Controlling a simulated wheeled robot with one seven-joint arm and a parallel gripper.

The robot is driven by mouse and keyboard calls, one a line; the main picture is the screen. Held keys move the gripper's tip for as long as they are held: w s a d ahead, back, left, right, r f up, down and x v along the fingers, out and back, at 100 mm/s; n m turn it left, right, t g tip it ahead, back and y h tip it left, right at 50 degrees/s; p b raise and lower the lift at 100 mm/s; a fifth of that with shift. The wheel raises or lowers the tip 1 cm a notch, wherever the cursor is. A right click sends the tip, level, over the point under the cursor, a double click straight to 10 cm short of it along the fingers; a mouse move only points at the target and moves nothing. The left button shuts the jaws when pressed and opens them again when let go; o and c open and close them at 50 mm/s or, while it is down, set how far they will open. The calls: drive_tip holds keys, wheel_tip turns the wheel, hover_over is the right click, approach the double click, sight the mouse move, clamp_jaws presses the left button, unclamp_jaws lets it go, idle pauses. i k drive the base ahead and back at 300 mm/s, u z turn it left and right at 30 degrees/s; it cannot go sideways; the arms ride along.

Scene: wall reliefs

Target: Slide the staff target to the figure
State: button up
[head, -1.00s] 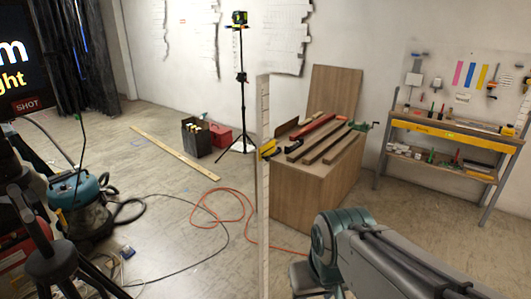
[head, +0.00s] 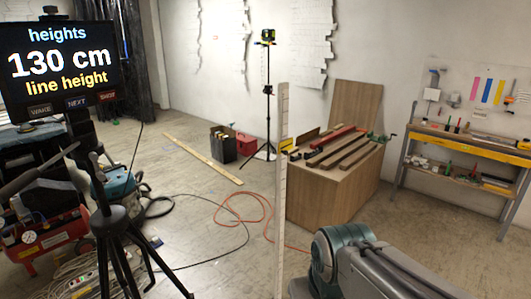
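The screen (head: 58,68) at the upper left reads "heights", "130 cm" and "line height". A tall pale staff (head: 281,200) with marks along it stands upright in the middle. A small yellow piece (head: 288,145) shows at the staff's right edge, a little below its top; I cannot tell whether it is the target on the staff or a thing behind it. The marks are too small to read. Part of my arm enters at the lower right, to the right of the staff. My gripper is not in view.
A wooden box bench (head: 325,190) with boards stands behind the staff. A green laser on a tripod (head: 267,90) stands farther back. A black tripod (head: 115,225) and a red compressor (head: 50,240) are at the left. An orange hose (head: 245,208) lies on the floor. A workbench (head: 465,135) is at the right.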

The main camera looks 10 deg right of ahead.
sight(287, 144)
drive_tip(key=u, duration=0.15)
drive_tip(key=i, duration=1.4)
drive_tip(key=z, duration=0.65)
